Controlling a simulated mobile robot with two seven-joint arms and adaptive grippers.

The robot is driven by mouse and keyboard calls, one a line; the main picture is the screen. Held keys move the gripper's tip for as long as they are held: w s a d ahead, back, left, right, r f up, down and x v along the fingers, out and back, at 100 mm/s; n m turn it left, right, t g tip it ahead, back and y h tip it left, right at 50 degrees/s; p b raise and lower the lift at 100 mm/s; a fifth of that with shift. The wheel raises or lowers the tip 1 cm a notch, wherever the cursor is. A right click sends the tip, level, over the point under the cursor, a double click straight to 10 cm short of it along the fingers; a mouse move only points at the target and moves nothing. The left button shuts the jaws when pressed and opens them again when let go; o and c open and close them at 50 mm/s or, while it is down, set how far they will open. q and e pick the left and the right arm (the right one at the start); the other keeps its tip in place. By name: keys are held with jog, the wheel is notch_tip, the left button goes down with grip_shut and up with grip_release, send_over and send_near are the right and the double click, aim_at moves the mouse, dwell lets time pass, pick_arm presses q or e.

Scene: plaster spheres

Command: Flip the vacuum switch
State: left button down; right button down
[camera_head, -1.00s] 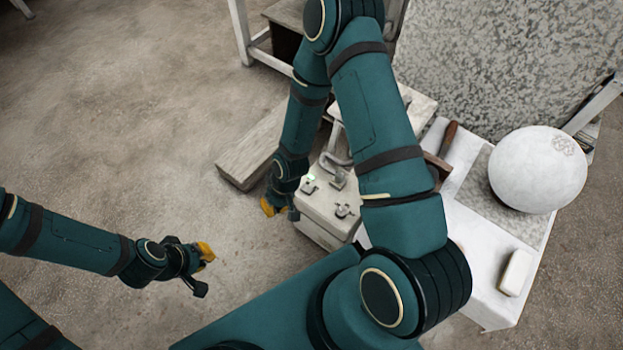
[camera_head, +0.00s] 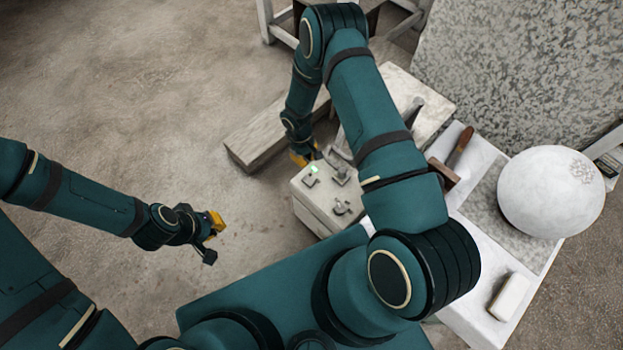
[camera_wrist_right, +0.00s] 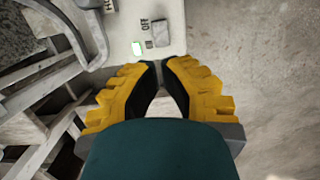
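A pale control box (camera_head: 316,208) stands right of centre in the head view, with several small grey switches on top and a lit green lamp (camera_head: 313,169).
A wooden beam (camera_head: 262,140) lies behind the box. A white table (camera_head: 462,222) at right holds a plaster sphere (camera_head: 550,192), a white block (camera_head: 509,297) and a wooden-handled tool (camera_head: 461,144). A speckled slab (camera_head: 515,70) stands behind. Floor at left is clear.

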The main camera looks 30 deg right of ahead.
aim_at(311, 184)
jog(key=f+b, duration=0.1)
jog(key=f, duration=0.3)
jog(key=s+f+b, duration=0.1)
jog(key=f, duration=0.4)
jog(key=s+f+b, duration=0.1)
jog(key=f, duration=0.3)
jog(key=shift+d+f, duration=0.3)
jog(key=shift+f, duration=0.1)
jog(key=shift+s, duration=0.1)
